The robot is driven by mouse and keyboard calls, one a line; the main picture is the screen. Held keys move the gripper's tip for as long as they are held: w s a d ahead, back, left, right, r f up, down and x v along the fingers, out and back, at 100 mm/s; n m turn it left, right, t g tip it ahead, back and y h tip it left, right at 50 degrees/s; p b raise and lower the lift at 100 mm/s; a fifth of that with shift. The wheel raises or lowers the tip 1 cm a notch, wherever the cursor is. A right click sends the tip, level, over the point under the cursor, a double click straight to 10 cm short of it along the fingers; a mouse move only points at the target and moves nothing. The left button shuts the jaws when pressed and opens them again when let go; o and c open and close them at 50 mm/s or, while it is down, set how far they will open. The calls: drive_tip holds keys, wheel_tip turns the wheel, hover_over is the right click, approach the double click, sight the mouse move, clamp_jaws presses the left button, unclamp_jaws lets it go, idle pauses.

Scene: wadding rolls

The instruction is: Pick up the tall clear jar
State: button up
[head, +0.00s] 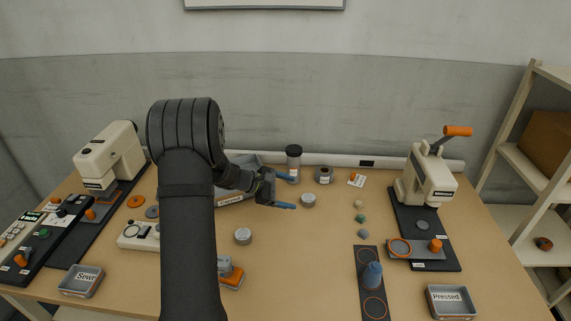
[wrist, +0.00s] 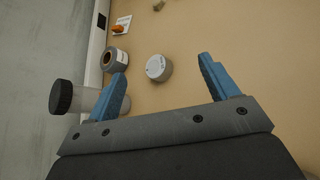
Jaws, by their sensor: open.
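The tall clear jar (head: 294,170) with a black lid stands upright at the back middle of the table, near the wall. My gripper (head: 287,191) is open and empty, in front of the jar. The upper finger overlaps the jar's lower part in the head view; I cannot tell whether they touch.
A round grey tin (head: 308,200) is right of my gripper; in the wrist view it shows beyond the fingertips. A dark roll (head: 324,175) stands right of the jar. A grey tray (head: 236,200) is left, partly behind my arm. A white rail (head: 345,159) runs along the back.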

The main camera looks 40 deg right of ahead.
drive_tip(key=w+d+r+m+t+y, duration=0.2)
drive_tip(key=w+d+r+m+y, duration=0.3)
drive_tip(key=m, duration=0.7)
drive_tip(key=m+t, duration=0.4)
drive_tip(key=m, duration=0.7)
approach(294, 149)
drive_tip(key=shift+m, duration=0.3)
drive_tip(key=x, duration=0.7)
drive_tip(key=shift+w+a+f, duration=0.1)
drive_tip(key=shift+w, duration=0.15)
drive_tip(key=shift+x, duration=2.65)
drive_tip(key=shift+s, duration=0.2)
drive_tip(key=c, duration=1.4)
drive_tip(key=shift+c, duration=0.2)
